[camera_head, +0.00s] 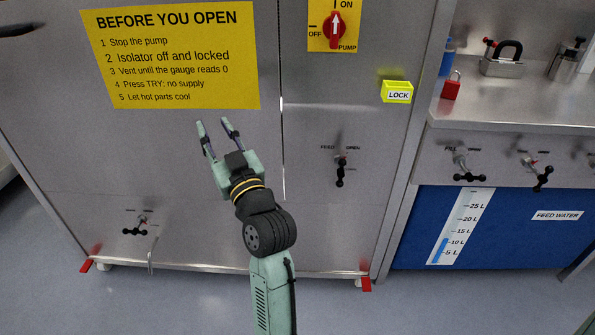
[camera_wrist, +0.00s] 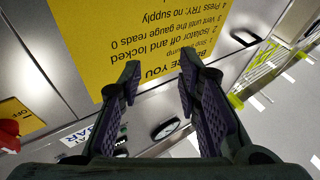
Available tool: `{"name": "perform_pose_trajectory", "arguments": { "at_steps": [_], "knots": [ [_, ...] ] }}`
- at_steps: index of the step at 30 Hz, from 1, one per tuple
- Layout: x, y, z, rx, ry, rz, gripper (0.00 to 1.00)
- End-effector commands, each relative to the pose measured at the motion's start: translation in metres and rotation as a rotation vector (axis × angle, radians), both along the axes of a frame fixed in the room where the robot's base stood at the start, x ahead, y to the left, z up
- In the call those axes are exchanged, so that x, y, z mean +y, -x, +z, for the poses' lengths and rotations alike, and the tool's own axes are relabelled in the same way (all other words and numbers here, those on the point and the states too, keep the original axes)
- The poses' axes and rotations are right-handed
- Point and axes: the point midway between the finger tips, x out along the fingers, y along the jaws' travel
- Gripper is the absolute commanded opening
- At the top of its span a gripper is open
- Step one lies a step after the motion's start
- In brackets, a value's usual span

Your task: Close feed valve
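The feed valve (camera_head: 341,170) is on the right cabinet panel in the head view, under a label reading FEED and OPEN. Its black handle stands about upright, pointing down the panel. My gripper (camera_head: 217,124) is up and to the left of the valve, in front of the left panel below the yellow sign. It is apart from the valve. In the wrist view my gripper (camera_wrist: 158,75) shows two fingers spread apart with nothing between them. The valve is not seen in the wrist view.
A yellow sign (camera_head: 180,60) covers the upper left panel. A red pump switch (camera_head: 334,28) and a yellow LOCK box (camera_head: 397,92) are above the valve. Other black-handled valves sit at the lower left (camera_head: 137,227) and on the right bench (camera_head: 469,172). The panel around the feed valve is clear.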

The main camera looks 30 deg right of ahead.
Motion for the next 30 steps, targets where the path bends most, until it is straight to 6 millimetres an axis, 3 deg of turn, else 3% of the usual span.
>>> {"name": "perform_pose_trajectory", "arguments": {
  "at_steps": [1, 3, 6, 9, 13, 17, 30],
  "knots": [
    [-0.053, 0.013, -0.031, 0.057, -0.014, -0.079, 0.31],
    [-0.110, 0.036, -0.066, 0.129, -0.034, -0.162, 0.31],
    [-0.176, 0.077, -0.109, 0.210, -0.068, -0.259, 0.31],
    [-0.217, 0.114, -0.140, 0.262, -0.101, -0.326, 0.31],
    [-0.244, 0.145, -0.162, 0.298, -0.127, -0.370, 0.31],
    [-0.252, 0.149, -0.166, 0.307, -0.133, -0.382, 0.31],
    [-0.277, 0.078, -0.163, 0.306, -0.132, -0.379, 0.31]
  ]
}}
